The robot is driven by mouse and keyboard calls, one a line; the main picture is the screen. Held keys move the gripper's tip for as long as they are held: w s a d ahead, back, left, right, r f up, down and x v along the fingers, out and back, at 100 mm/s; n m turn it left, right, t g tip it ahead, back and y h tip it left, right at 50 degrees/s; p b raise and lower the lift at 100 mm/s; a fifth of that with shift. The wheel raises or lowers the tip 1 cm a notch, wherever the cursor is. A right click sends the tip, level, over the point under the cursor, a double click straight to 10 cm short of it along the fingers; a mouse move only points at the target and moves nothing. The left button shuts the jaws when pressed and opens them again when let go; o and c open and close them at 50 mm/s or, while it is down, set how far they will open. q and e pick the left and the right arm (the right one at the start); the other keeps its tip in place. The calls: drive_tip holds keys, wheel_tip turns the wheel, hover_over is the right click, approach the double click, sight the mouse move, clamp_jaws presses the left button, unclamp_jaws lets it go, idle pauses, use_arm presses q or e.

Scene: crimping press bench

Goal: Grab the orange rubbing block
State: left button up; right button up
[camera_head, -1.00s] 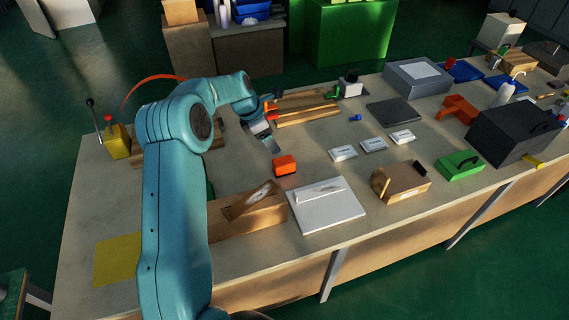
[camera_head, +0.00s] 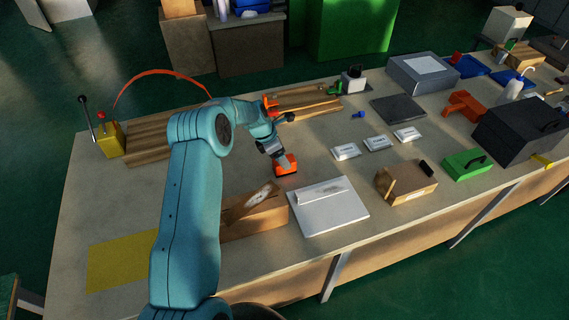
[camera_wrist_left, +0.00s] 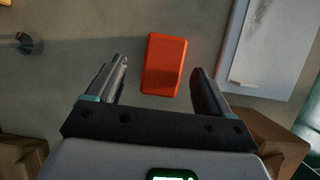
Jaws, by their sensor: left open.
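The orange rubbing block (camera_head: 287,171) lies on the bench in the head view, left of the white board. My left gripper (camera_head: 281,160) is right over it, pointing down, and hides part of its top. In the left wrist view the orange block (camera_wrist_left: 164,64) shows between and beyond the two fingertips of the open left gripper (camera_wrist_left: 158,80). The right finger looks close to the block's edge; the left finger stands apart from it. I cannot tell if either touches. My right gripper is not in view.
A white board (camera_head: 330,213) lies close on the right, and a wooden box (camera_head: 262,213) stands in front. Several small white packs (camera_head: 378,143) lie further right. An orange tool (camera_head: 463,105) sits at the right. Wooden strips (camera_head: 305,105) lie behind.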

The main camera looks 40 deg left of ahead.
use_arm(q)
drive_tip(key=shift+f, duration=0.2)
drive_tip(key=p+x, duration=0.1)
drive_tip(key=x, duration=0.3)
drive_tip(key=shift+s+d+f+p, duration=0.1)
drive_tip(key=shift+d+p, duration=0.1)
drive_tip(key=shift+p, duration=0.15)
drive_tip(key=shift+f, duration=0.45)
drive_tip(key=shift+w, duration=0.2)
drive_tip(key=c, duration=0.9)
drive_tip(key=shift+c, duration=1)
